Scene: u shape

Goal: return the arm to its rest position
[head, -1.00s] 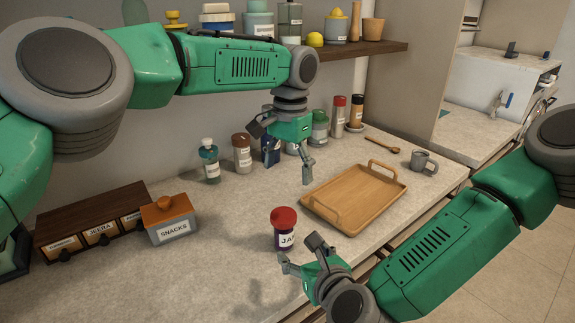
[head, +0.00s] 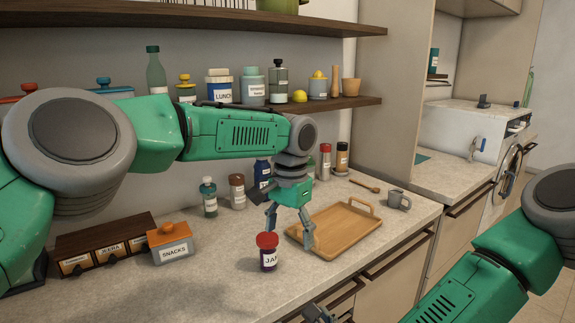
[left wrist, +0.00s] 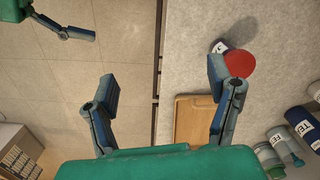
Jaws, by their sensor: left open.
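My left gripper (head: 289,234) is open and empty above the counter. It hangs fingers down between the jam jar and the wooden tray. In the left wrist view its two fingers (left wrist: 162,82) are wide apart with nothing between them. The jam jar (head: 268,258), with a red lid, stands upright on the counter in front of the gripper; its lid also shows beside one finger in the left wrist view (left wrist: 240,64). My right gripper (head: 318,313) is mostly cut off at the bottom edge; part of it shows at top left in the left wrist view (left wrist: 62,25).
The wooden tray (head: 335,232) lies empty on the counter (head: 205,285), with a grey mug (head: 397,200) beyond it. A snacks box (head: 171,245) and labelled drawers (head: 105,248) stand at left. Bottles and jars line the wall, below a loaded shelf (head: 355,102).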

